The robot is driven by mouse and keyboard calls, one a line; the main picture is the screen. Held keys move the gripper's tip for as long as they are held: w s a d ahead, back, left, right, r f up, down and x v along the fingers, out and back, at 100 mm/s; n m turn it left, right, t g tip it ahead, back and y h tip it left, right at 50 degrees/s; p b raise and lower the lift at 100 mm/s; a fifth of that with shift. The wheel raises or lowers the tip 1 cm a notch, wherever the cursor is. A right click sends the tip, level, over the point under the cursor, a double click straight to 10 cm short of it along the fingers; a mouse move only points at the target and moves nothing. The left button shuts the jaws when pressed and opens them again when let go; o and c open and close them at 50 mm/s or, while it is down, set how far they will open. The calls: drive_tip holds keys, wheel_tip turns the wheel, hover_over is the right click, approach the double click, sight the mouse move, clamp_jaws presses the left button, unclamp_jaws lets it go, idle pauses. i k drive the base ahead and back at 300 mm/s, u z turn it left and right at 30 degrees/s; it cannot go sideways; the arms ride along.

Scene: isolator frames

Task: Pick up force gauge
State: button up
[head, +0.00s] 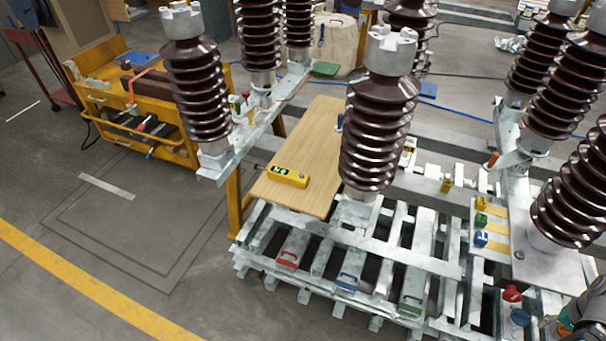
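A small yellow box-shaped device with a green-lit display, which looks like the force gauge (288,176), lies on a light wooden board (318,145) in the head view. It is near the front left edge of the board, with its display at its left end. Nothing covers it. My gripper is not in view; only a part of what looks like my arm shows at the lower right corner, well apart from the gauge.
Tall brown ribbed insulators (379,130) rise around the board, one close on its right. A grey slatted metal frame (262,222) carries red, blue and green handled blocks. A yellow tool cart (172,148) stands left. The floor at lower left is clear.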

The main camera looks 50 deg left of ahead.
sight(280, 173)
drive_tip(key=z, duration=0.2)
drive_tip(key=k, duration=1.05)
drive_tip(key=u, duration=1.7)
drive_tip(key=i, duration=0.6)
drive_tip(key=u, duration=0.1)
